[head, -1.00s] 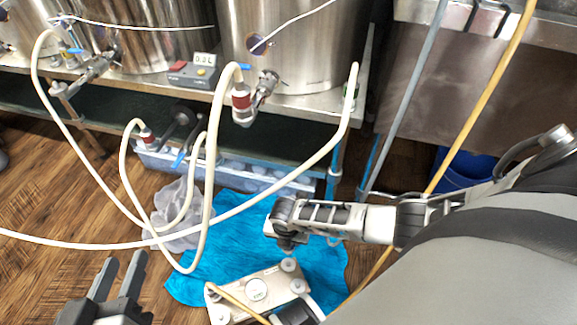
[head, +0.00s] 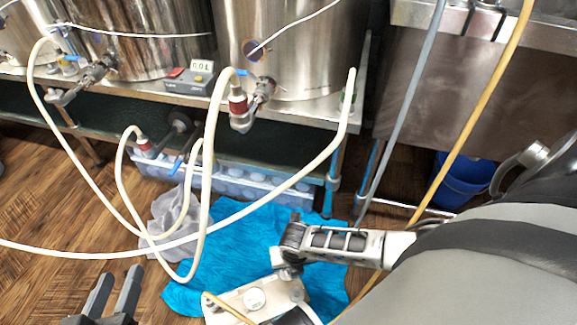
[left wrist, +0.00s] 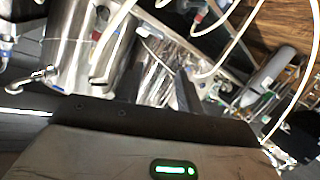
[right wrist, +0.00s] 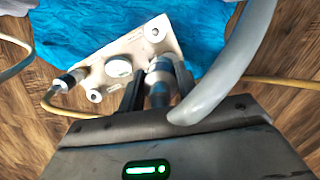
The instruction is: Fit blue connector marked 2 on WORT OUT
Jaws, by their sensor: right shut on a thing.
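The cream plate unit (head: 228,300) lies on a blue cloth (head: 240,240) on the floor, at the bottom of the head view. In the right wrist view its flat face (right wrist: 95,58) shows a round gauge (right wrist: 119,65) and corner ports. My right gripper (right wrist: 147,92) is shut on a pale grey connector (right wrist: 160,72) with a thick whitish hose (right wrist: 215,85) behind it. The connector's front overlaps the unit's right side; I cannot tell whether it touches a port. No number or WORT OUT label is readable. My left gripper (head: 112,292) is open and empty, above the wooden floor.
A tan hose (right wrist: 52,100) ends in a connector (right wrist: 70,80) at the unit's left port. Long cream hoses (head: 208,170) loop from the steel tank valves (head: 262,90). A grey rag (head: 172,215), a crate of bottles (head: 235,180) and a blue bucket (head: 462,180) stand around.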

